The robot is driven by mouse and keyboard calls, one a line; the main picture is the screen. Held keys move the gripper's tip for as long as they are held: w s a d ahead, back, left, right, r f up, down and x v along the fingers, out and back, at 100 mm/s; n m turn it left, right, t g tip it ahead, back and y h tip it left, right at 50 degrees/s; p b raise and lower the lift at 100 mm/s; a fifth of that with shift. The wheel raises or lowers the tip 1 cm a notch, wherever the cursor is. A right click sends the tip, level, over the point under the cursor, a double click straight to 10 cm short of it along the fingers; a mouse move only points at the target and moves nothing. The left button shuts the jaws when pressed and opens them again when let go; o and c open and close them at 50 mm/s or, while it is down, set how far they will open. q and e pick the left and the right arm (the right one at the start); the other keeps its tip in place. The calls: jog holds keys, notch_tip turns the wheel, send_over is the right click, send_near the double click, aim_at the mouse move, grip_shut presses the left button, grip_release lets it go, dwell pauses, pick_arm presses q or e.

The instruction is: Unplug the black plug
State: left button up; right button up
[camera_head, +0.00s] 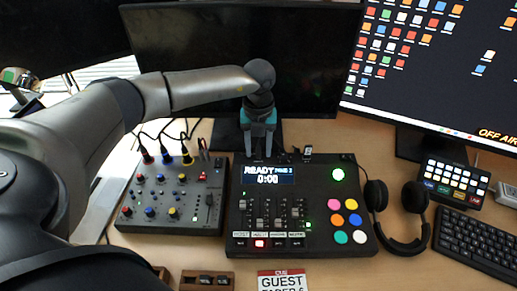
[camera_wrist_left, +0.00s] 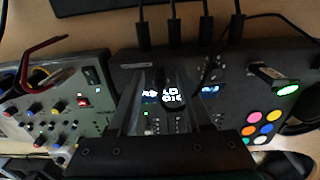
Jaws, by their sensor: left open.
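Several black plugs with cables stand in a row along the back edge of the black console (camera_head: 325,190); one black plug (camera_wrist_left: 175,32) shows in the left wrist view. A dark plug (camera_head: 147,156) also sits at the back left of the small grey mixer (camera_head: 150,222), beside other plugs with coloured parts. I cannot tell which is the task's plug. My left gripper (camera_head: 259,150) is open and points down over the console's back edge, just behind its display. It hides part of that edge. Nothing shows held in it. My right gripper is not in view.
A dark monitor (camera_head: 190,50) stands close behind the left gripper, and a lit monitor (camera_head: 430,75) is at the right. Headphones (camera_head: 412,200), a keypad (camera_head: 453,183) and a keyboard (camera_head: 480,245) lie right of the console. A guest card (camera_head: 282,281) lies in front.

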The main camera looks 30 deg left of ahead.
aim_at(258, 144)
pick_arm(q)
grip_shut()
dwell(1.2)
jog(key=shift+r, duration=0.1)
jog(key=shift+r+p, duration=2.8)
jog(key=shift+r, duration=0.1)
